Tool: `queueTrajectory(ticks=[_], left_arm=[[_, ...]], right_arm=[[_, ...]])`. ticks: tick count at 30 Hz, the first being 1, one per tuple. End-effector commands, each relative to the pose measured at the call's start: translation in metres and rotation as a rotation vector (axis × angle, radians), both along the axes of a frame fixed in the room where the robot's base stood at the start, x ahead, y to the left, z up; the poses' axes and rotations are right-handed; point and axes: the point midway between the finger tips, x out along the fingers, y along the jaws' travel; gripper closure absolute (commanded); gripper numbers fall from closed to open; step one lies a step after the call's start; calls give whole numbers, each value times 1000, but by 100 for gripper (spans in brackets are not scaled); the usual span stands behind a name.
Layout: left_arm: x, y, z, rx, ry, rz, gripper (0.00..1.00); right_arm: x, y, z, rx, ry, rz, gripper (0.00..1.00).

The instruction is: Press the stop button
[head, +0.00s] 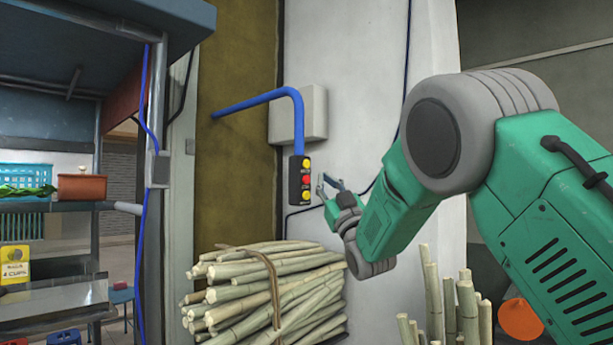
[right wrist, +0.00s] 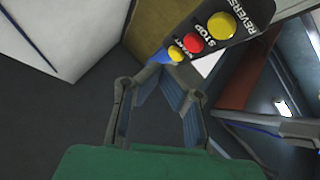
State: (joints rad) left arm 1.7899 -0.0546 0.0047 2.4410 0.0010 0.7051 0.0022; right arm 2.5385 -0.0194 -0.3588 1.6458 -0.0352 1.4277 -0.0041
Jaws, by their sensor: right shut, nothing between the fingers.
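The control box (head: 292,182) is a narrow black panel hanging from a blue pipe. Its red stop button (head: 305,180) sits between two yellow buttons. In the right wrist view the red button (right wrist: 193,43) is labelled STOP, with START and a large yellow REVERSE button (right wrist: 222,26) on either side. My right gripper (head: 331,183) is shut and empty, just right of the box at about the red button's height. In the right wrist view its fingers (right wrist: 158,80) lie below and left of the buttons, and contact with the button does not show. My left gripper is not in view.
The blue pipe (head: 298,115) bends down in front of a grey wall box (head: 312,113). A tied bundle of sugarcane (head: 240,290) lies below the control box. More cane stalks (head: 433,300) stand below my right arm. A metal shelf stand (head: 75,206) is at left.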

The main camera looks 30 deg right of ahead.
Motion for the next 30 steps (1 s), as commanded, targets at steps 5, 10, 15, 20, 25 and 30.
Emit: queueTrajectory(ticks=[5, 10, 15, 20, 25, 30], left_arm=[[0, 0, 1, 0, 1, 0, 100], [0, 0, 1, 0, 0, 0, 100], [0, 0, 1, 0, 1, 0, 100], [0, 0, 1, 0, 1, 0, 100], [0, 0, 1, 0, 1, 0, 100], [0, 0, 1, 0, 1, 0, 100]], right_arm=[[16, 4, -1, 1, 0, -1, 100], [21, 6, 0, 2, -2, 0, 100], [22, 6, -1, 2, -1, -1, 100], [22, 6, -1, 1, 0, 0, 100], [22, 6, -1, 1, 0, 0, 100], [22, 6, -1, 1, 0, 0, 100]])
